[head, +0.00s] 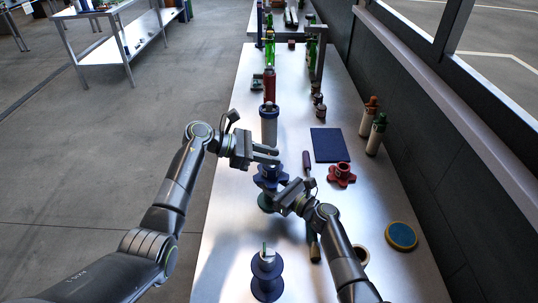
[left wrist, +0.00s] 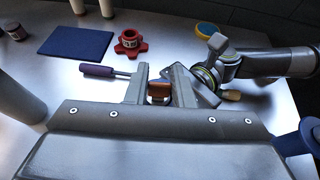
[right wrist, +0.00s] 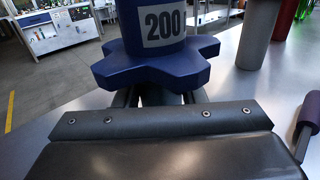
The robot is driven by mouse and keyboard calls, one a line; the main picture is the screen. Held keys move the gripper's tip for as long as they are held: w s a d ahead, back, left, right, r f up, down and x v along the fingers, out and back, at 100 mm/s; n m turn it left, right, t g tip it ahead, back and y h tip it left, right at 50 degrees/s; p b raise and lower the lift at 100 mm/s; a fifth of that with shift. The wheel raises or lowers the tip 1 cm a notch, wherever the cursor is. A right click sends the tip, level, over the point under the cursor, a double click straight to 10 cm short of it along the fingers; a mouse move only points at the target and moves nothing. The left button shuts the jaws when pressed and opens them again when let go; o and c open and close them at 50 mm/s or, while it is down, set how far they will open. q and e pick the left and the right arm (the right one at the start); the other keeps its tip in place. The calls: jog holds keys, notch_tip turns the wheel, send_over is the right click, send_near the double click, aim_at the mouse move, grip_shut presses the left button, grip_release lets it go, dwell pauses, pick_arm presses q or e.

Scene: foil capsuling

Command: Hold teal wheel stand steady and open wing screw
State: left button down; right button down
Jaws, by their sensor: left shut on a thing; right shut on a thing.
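The stand has a teal base (head: 265,204) and carries a blue star-shaped wheel (head: 268,183), which shows large with a "200" label in the right wrist view (right wrist: 155,72). My left gripper (head: 275,155) is above the wheel, shut on a small orange-brown piece (left wrist: 159,90) at the top of the stand, which looks like the wing screw. My right gripper (head: 282,200) is lower, at the near right side of the stand. Its jaws (right wrist: 160,98) are shut on the stand just under the star wheel; the gripped part is mostly hidden.
A blue spool-like stand (head: 267,280) is nearer me. A grey cylinder (head: 269,130) stands behind. The table's left strip is clear.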

pick_arm(q)
jog(key=shift+a+f+m+g, duration=0.1)
jog(key=shift+m+g, duration=0.2)
jog(key=c, duration=1.2)
grip_release()
jog(key=shift+c, duration=0.2)
jog(key=v, duration=1.2)
jog(key=shift+w, duration=0.1)
pick_arm(e)
jog(key=c, duration=0.8)
grip_release()
jog(key=shift+c, duration=0.2)
